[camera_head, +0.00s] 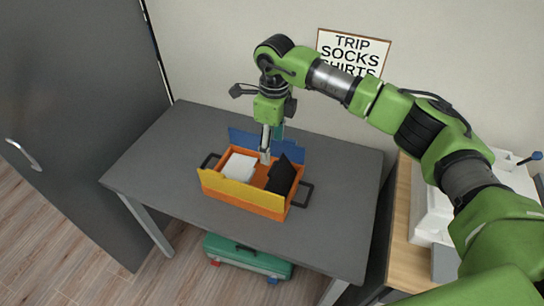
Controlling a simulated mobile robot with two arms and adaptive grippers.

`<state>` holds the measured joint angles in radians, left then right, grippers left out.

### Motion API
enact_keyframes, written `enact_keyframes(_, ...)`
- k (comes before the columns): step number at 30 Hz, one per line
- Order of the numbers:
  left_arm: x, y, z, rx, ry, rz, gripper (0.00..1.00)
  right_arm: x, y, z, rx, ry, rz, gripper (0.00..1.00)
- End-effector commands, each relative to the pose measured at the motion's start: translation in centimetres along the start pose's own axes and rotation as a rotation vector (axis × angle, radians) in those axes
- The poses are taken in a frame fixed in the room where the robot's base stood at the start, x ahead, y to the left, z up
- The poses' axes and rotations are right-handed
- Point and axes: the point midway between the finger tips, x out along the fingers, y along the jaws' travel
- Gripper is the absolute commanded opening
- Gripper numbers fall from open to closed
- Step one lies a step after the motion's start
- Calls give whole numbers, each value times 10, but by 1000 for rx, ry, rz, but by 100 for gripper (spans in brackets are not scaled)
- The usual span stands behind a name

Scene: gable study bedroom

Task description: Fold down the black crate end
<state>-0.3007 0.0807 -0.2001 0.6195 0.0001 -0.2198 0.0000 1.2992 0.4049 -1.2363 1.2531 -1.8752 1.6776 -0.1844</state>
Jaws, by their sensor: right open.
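An orange folding crate (262,208) stands on the grey table. It has a yellow front wall (237,190), a blue back wall (290,148), a white panel (238,166) at the left and a black crate end (281,178) at the right. The black end rises above the crate's rim; its exact tilt is hard to tell. The white panel looks laid inward. My right gripper (265,157) points down over the middle of the crate, between the white panel and the black end. It is open, appears empty and looks apart from the black end. My left gripper is out of view.
The grey table (150,165) is clear around the crate. Black handles stick out at the crate's left and right ends. A green case (240,258) lies under the table. A wooden desk with white items stands at right. A sign (352,50) hangs behind my arm.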

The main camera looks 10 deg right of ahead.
Motion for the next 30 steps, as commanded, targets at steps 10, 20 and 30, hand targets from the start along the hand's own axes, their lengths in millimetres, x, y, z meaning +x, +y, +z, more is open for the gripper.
enact_keyframes(10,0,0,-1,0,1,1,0,-40,1,0,-2,0,1,58)
enact_keyframes(20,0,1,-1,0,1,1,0,-40,1,0,-5,-2,5,40)
enact_keyframes(30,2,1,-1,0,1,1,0,20,23,-21,-386,-313,163,0)
